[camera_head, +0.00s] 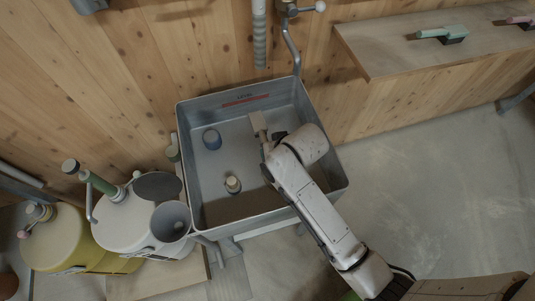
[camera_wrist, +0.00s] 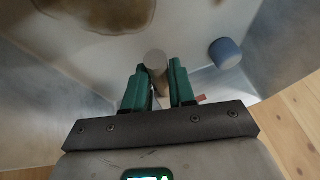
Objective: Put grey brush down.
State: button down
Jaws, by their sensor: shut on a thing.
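The grey brush (camera_wrist: 156,63) is between the green fingers of my gripper (camera_wrist: 158,85) in the wrist view. Its round, pale end faces the camera, and its lower part is hidden by the fingers. In the head view, the brush (camera_head: 257,122) shows as a pale grey-beige piece at my gripper (camera_head: 265,142), above the right half of the grey basin (camera_head: 222,213). My gripper is shut on it. I cannot tell whether the brush touches the basin.
A blue cup (camera_head: 211,138) and a small pale-topped object (camera_head: 232,185) stand in the basin. A tap (camera_head: 290,38) and hose (camera_head: 259,40) hang behind. A white can (camera_head: 125,222) stands left. A wooden shelf (camera_head: 390,52) at right holds a green-handled tool (camera_head: 441,33).

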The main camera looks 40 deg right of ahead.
jog(key=x, duration=0.2)
jog(key=shift+w+d+f, duration=0.15)
jog(key=shift+w, duration=0.2)
jog(key=shift+w+f, duration=0.1)
jog(key=shift+f, duration=1.5)
jog(key=shift+f, duration=0.15)
jog(key=c, duration=0.9)
grip_release()
jog(key=p+v, duration=0.1)
jog(key=v, duration=1.1)
